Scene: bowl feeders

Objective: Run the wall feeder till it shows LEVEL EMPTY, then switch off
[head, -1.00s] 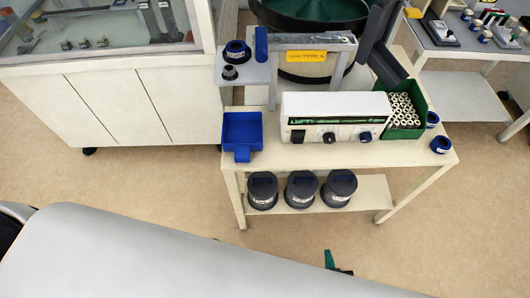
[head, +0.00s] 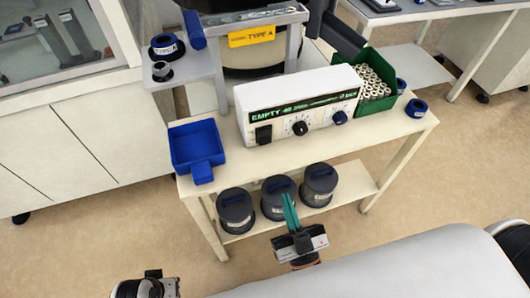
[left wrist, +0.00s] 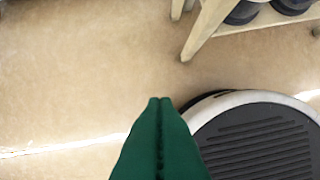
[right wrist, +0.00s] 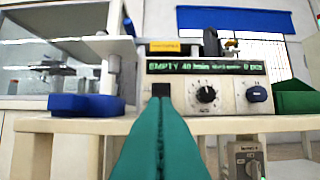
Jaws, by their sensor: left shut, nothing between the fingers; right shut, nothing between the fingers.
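The white control box (head: 299,102) stands on the cream table in front of a bowl feeder with a yellow TYPE A sign (head: 251,36). Its green display (right wrist: 206,67) reads EMPTY, 40 /min and 0 pcs. Its front has a black switch (head: 263,134), a black knob (head: 300,128) and a blue knob (head: 340,117). I cannot tell the switch's position. My right gripper (head: 288,198) is shut and empty, in front of the table; in the right wrist view its tips (right wrist: 160,98) appear just below the switch (right wrist: 161,89). My left gripper (left wrist: 160,101) is shut and empty over the floor.
A blue tray (head: 197,146) sits at the table's left, a green bin (head: 378,88) of white parts right of the box. A blue ring (head: 416,108) lies near the right edge. Three dark canisters (head: 236,211) stand on the lower shelf. A glass-topped cabinet (head: 75,120) stands left.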

